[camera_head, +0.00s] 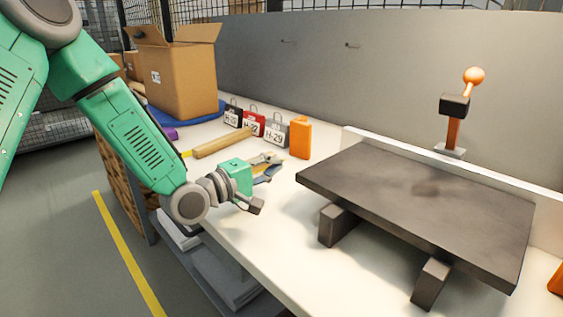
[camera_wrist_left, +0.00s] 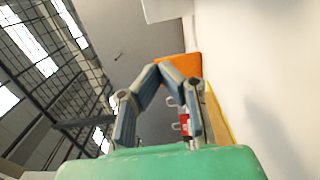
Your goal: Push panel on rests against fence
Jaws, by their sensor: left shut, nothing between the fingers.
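The dark grey panel (camera_head: 420,200) lies flat on two dark rests, a left one (camera_head: 338,225) and a right one (camera_head: 430,283). Its far long edge runs along the low white fence (camera_head: 450,167); I cannot tell whether they touch. My left gripper (camera_head: 279,160) is shut and empty over the bench, left of the panel and apart from it. In the left wrist view its fingers (camera_wrist_left: 158,72) bend together at their tips, and the panel does not show there. My right gripper is not in view.
An orange block (camera_head: 300,139) stands beyond my left gripper, next to several tagged padlocks (camera_head: 252,122). A wooden roller-like bar (camera_head: 222,142) and a cardboard box (camera_head: 177,75) are further left. An orange-knobbed clamp (camera_head: 455,122) stands behind the fence. The bench front is clear.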

